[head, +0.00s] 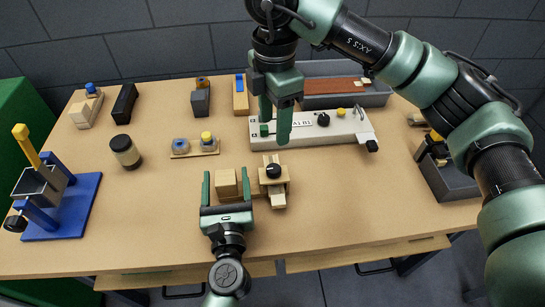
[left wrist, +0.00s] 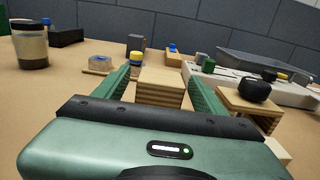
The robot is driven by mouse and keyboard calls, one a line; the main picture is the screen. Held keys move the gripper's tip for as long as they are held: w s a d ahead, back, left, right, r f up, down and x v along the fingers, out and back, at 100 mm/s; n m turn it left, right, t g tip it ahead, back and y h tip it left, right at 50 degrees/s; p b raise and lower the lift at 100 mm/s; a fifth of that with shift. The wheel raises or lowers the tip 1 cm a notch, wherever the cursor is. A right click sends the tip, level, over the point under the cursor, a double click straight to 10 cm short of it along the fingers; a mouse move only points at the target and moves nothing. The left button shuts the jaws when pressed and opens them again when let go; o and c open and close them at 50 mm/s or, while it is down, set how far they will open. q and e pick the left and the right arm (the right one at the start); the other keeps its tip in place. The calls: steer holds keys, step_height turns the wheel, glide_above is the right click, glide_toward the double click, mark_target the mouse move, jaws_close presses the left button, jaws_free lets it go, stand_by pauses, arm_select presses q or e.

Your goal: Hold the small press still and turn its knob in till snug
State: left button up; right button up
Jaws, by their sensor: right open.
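The small press (head: 277,192) is a light wooden frame with a round black knob (head: 273,170) on top, standing near the table's front middle. It also shows at the right of the left wrist view, with its knob (left wrist: 256,89) upright. A plain wooden block (head: 226,184) sits just left of it; I cannot tell whether the two are joined. My left gripper (head: 226,178) is open, its fingers on either side of this block (left wrist: 160,88) with small gaps. My right gripper (head: 274,134) is open and empty, pointing down behind the press, above the white panel's left end.
The white panel (head: 345,128) with knobs and a grey tray (head: 372,97) stand behind. A small wooden holder (head: 195,148) and a jar (head: 125,151) are left of centre. A blue-based stand (head: 72,215) is far left, a dark bin (head: 450,180) far right. The table's front right is clear.

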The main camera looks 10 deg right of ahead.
arm_select(q)
steer(key=shift+s, duration=0.1)
steer(key=s, duration=1.1)
steer(key=shift+s+d, duration=0.1)
steer(key=shift+s, duration=0.3)
